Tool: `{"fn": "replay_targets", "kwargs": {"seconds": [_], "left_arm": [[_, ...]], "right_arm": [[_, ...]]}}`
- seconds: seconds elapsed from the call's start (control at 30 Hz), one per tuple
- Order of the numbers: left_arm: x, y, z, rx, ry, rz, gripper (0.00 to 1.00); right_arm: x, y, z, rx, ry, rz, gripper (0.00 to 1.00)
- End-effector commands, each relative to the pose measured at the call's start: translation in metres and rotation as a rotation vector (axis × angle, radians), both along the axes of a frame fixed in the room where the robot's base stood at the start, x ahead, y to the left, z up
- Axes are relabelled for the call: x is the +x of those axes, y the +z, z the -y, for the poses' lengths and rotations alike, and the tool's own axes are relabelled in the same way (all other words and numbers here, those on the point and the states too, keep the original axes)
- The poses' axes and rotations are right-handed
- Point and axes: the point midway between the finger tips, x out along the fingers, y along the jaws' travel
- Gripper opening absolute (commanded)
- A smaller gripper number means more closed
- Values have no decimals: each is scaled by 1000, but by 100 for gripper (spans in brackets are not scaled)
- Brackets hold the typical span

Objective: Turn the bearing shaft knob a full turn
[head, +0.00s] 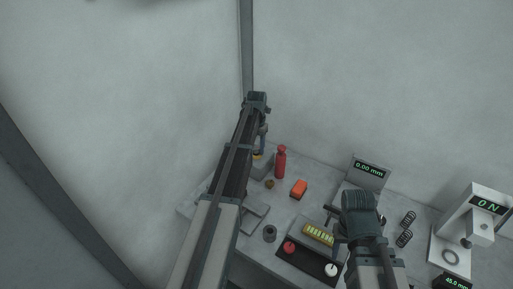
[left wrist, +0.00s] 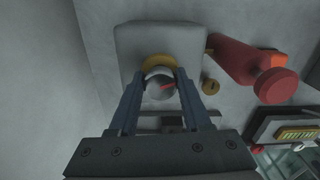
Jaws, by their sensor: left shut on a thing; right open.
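In the left wrist view the knob (left wrist: 160,85) is a grey round piece with a red mark, in front of a yellow ring (left wrist: 157,61) on a light grey block (left wrist: 146,38). My left gripper (left wrist: 161,76) is shut on the knob, one finger on each side. In the head view my left gripper (head: 262,140) is at the block (head: 262,167) at the back left of the table, and my arm hides most of the knob there. My right gripper (head: 340,245) is over the front of the table, near the black panel; it is open.
A small brass piece (left wrist: 210,86) lies close to my left gripper. A black panel (head: 300,258), a display (head: 369,171), springs (head: 405,238) and a white press (head: 470,225) are further right.

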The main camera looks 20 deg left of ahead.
Motion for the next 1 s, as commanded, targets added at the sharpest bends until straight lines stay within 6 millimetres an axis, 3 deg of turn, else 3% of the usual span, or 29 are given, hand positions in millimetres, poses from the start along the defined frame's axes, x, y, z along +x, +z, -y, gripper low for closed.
{"fn": "replay_targets", "kwargs": {"seconds": [0.7,0.73,0.9,1.0], "left_arm": [[0,0,0,0,71,0,0],[0,0,0,0,70,0,50],[0,0,0,0,70,0,78],[0,0,0,0,70,0,78]], "right_arm": [[0,0,0,0,0,0,50],[0,0,0,0,0,0,50],[0,0,0,0,0,0,50],[0,0,0,0,0,0,50]]}}
